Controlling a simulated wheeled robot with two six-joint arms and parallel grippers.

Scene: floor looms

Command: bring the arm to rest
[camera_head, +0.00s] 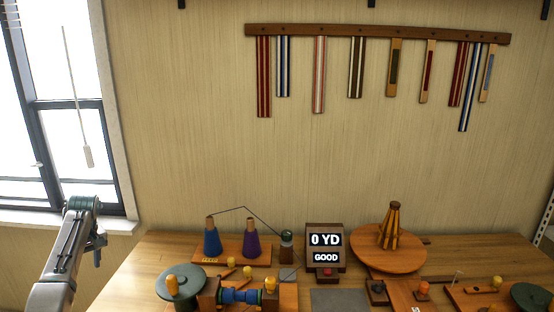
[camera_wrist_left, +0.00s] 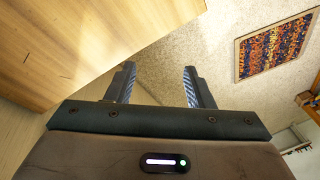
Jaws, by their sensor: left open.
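My left arm (camera_head: 62,260) rises at the lower left of the head view, in front of the window and left of the table. Its fingertips cannot be made out there. In the left wrist view my left gripper (camera_wrist_left: 158,84) is open, its two dark fingers apart with nothing between them. My right arm and gripper are in no view.
The wooden table (camera_head: 150,250) carries a stand with blue (camera_head: 212,240) and purple cones (camera_head: 251,240), a display (camera_head: 326,243) reading "0 YD GOOD", and a round wooden base (camera_head: 375,262). A strap rack (camera_head: 380,33) hangs on the wall.

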